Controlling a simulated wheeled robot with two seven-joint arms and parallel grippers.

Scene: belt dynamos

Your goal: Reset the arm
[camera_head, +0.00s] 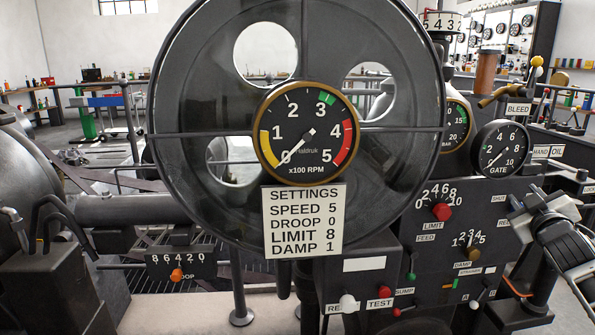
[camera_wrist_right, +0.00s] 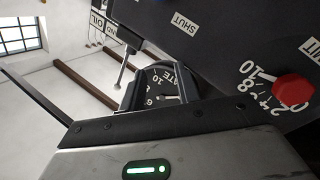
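My right gripper (camera_head: 541,196) is at the right edge of the head view, in front of the right side of the dark control panel (camera_head: 410,225). Its fingers point up and toward the panel. In the right wrist view, the two fingers (camera_wrist_right: 157,92) stand apart with nothing between them, and the GATE gauge face shows behind the gap. The red LIMIT knob (camera_head: 441,211) is left of the gripper in the head view and also shows in the wrist view (camera_wrist_right: 293,90). My left gripper is not in view.
A large dark wheel (camera_head: 180,100) fills the centre behind the RPM gauge (camera_head: 306,132) and a SETTINGS sign (camera_head: 303,220). The GATE gauge (camera_head: 502,148) is above the panel. The orange DROOP knob (camera_head: 177,274) is at lower left. A brass BLEED lever (camera_head: 497,97) is at upper right.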

